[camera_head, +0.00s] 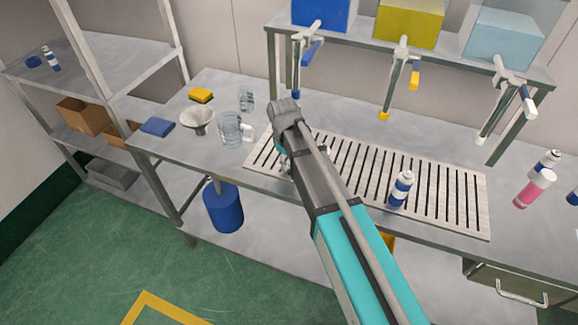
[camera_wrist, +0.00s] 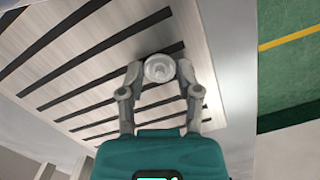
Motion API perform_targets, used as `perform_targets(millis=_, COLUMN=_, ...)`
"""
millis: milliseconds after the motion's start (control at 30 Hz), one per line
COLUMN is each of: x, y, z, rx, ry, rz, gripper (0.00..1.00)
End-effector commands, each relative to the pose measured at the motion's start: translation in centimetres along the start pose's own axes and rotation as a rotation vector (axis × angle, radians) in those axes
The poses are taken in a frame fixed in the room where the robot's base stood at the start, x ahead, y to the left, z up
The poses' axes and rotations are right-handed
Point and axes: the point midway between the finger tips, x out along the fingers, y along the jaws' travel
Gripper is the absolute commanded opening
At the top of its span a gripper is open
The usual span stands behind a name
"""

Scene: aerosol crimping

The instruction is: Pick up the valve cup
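The valve cup (camera_wrist: 159,68) is a small round pale-metal disc with a raised centre. In the wrist view it sits between the two fingertips of my gripper (camera_wrist: 160,72). The fingers are drawn in close on both sides and appear to touch its rim. Whether it rests on the slatted rack (camera_wrist: 75,62) behind it or is clear of it, I cannot tell. In the head view my gripper (camera_head: 283,150) is over the rack's left end, with its fingertips mostly hidden by my arm, and the cup cannot be made out there.
A blue-and-white can (camera_head: 401,189) stands on the slatted rack (camera_head: 463,200). A glass beaker (camera_head: 230,130), a white bowl (camera_head: 197,121) and a yellow block (camera_head: 201,96) are left of my gripper. Dispensing taps (camera_head: 390,85) hang from the shelf behind. A pink bottle (camera_head: 534,189) stands at right.

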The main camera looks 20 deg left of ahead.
Motion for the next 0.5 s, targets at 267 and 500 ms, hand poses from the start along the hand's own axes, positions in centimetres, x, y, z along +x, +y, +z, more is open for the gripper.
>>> perform_targets(millis=267, x=0.00, y=-0.01, z=0.00, rx=0.000, ry=0.000, rz=0.000, gripper=0.25)
perform_targets(millis=500, x=-0.10, y=-0.01, z=0.01, rx=0.000, ry=0.000, rz=0.000, gripper=0.25)
